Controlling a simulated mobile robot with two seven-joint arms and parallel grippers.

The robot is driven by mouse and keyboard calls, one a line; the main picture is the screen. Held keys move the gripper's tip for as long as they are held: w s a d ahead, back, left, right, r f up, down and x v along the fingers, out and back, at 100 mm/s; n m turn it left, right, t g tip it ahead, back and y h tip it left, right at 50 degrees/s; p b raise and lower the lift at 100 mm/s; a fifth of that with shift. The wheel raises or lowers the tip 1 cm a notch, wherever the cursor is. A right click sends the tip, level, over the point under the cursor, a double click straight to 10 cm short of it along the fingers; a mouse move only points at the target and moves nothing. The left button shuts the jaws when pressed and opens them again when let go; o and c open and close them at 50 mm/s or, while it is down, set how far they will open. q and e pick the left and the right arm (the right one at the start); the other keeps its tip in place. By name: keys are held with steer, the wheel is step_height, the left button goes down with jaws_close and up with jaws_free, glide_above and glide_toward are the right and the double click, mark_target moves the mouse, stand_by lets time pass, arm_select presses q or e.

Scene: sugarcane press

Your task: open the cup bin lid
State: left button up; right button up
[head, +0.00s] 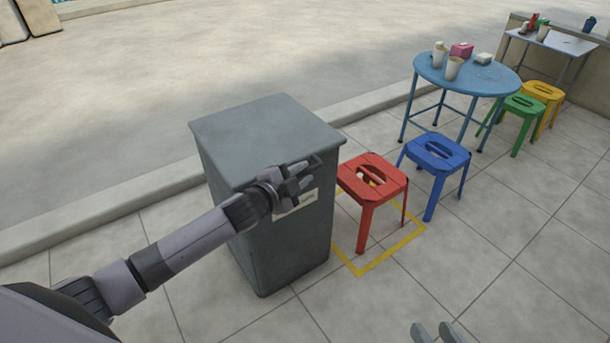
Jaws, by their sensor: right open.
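The cup bin is a grey box (235,215) standing on the pavement, with a flat grey lid (262,130) lying shut on top. A dark handle (318,160) shows at the lid's front right edge, and a pale label (296,203) is on the front below it. My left gripper (304,177) is at that front edge, with its fingertips right by the handle. I cannot tell whether the fingers hold the handle. My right gripper (435,332) shows only its fingertips at the bottom edge; they are apart and empty.
A red stool (372,177) stands close right of the bin, over a yellow floor outline (385,256). A blue stool (437,153) and a round blue table (490,80) with cups are beyond. A kerb runs behind the bin. Paving in front is clear.

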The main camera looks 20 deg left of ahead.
arm_select(q)
steer(key=shift+x, duration=0.95)
jaws_close()
steer(key=shift+r, duration=0.1)
